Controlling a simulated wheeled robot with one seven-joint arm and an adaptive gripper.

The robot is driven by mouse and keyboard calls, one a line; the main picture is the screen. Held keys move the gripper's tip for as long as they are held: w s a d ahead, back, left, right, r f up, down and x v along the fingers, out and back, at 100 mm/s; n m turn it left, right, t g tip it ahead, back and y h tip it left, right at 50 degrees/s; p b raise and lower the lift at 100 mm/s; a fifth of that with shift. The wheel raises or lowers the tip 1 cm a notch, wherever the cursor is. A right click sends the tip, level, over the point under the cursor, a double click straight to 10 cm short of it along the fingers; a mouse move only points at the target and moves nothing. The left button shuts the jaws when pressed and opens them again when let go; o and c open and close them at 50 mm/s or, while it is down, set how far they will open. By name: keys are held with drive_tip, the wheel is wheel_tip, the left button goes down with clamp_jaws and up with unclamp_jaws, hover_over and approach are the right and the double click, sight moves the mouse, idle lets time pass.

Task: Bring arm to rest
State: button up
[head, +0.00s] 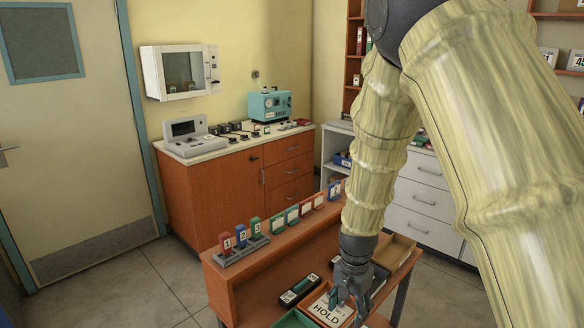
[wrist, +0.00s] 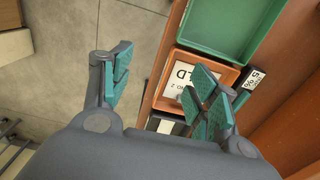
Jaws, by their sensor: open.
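My gripper (head: 343,294) hangs at the end of my arm, low over the right part of the orange-brown table (head: 252,288). In the wrist view my gripper (wrist: 160,90) has its two teal-padded fingers spread wide, with nothing between them. The gap shows the floor and the table's edge. A card marked HOLD (head: 322,309) in an orange tray lies under and beside my gripper. It also shows in the wrist view (wrist: 179,77), partly hidden behind the right finger.
A green tray (wrist: 225,22) adjoins the orange tray. A black labelled block (head: 299,290) lies beside it. Numbered holders (head: 241,240) stand along the table's raised back ledge. An orange cabinet (head: 215,187) with instruments stands behind. Grey floor (head: 165,285) is free at left.

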drive_tip(key=s+d+f+n, duration=0.2)
drive_tip(key=s+d+f, duration=0.1)
drive_tip(key=s+f, duration=0.55)
drive_tip(key=s+d+f+n, duration=0.25)
drive_tip(key=s+f, duration=0.35)
drive_tip(key=f, duration=0.5)
drive_tip(key=s+d+f+n, duration=0.1)
drive_tip(key=s+f, duration=0.3)
drive_tip(key=s, duration=0.6)
drive_tip(key=s+d+f+n, duration=0.1)
drive_tip(key=s+f+n, duration=0.2)
drive_tip(key=s, duration=0.7)
wheel_tip(320, 180, down, 2)
drive_tip(key=shift+s+d+f, duration=0.15)
drive_tip(key=shift+d+f, duration=0.05)
drive_tip(key=shift+f, duration=0.05)
